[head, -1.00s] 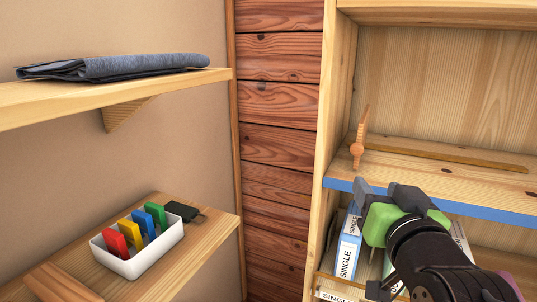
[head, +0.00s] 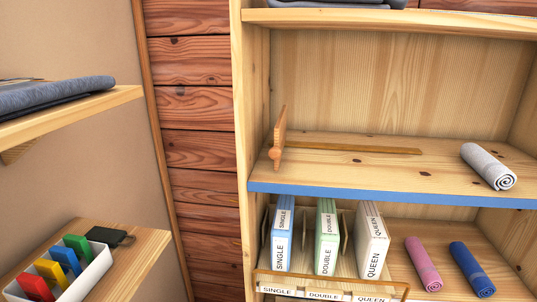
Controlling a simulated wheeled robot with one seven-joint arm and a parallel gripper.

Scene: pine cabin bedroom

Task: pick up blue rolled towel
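The blue rolled towel (head: 472,268) lies on the lower shelf of the pine bookcase, at the right in the head view. It lies lengthwise, with its rolled end toward me. A pink rolled towel (head: 423,264) lies just left of it, with a small gap between them. A grey-white rolled towel (head: 488,166) lies on the shelf above, at the right. My gripper is not in view.
Left of the towels, a wooden rack (head: 332,284) holds boxes labelled SINGLE, DOUBLE and QUEEN. A blue-edged shelf (head: 390,194) overhangs the towels. At the left, a wall shelf (head: 110,100) holds folded grey cloth, above a white bin (head: 88,283) of coloured items.

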